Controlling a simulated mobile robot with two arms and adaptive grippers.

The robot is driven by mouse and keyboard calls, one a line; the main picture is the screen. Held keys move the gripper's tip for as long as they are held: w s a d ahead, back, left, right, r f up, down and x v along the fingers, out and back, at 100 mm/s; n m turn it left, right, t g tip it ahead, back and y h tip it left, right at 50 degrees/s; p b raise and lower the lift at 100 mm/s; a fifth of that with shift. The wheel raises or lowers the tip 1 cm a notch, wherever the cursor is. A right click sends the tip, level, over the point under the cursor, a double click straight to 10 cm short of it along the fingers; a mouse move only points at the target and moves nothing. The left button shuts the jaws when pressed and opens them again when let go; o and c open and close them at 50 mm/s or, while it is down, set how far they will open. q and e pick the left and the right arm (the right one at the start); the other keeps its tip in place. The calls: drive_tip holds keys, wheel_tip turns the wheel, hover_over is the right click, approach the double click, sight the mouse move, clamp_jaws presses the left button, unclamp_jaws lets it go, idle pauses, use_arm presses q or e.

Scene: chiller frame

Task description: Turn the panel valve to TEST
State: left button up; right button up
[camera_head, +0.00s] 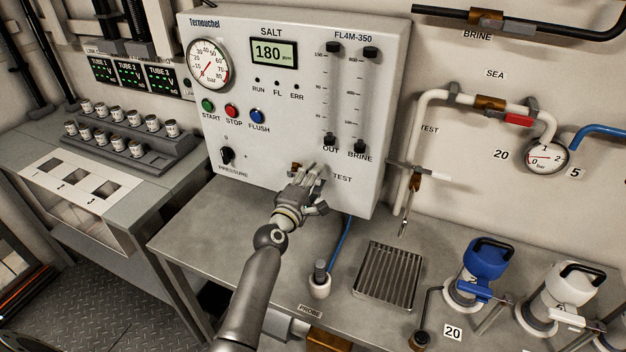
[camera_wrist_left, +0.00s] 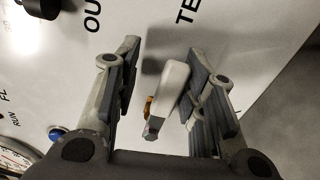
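The panel valve (camera_wrist_left: 168,92) has a pale grey lever with a brass part beside it, on the white panel (camera_head: 285,140). In the left wrist view its lever lies between the two fingers of my left gripper (camera_wrist_left: 162,62), close to the right finger and with a clear gap to the left one. The fingers are apart. In the head view the left gripper (camera_head: 310,172) is in front of the panel's lower edge, beside the TEST label (camera_head: 342,178), and hides most of the valve. Which mark the lever points to cannot be told. My right gripper is not in view.
A pipe with a small lever (camera_head: 407,208) stands right of the panel. A vial rack (camera_head: 135,138) is at left.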

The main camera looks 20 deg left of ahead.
use_arm(q)
drive_tip(key=shift+f, duration=0.15)
drive_tip(key=s, duration=1.2)
drive_tip(key=shift+a, duration=0.15)
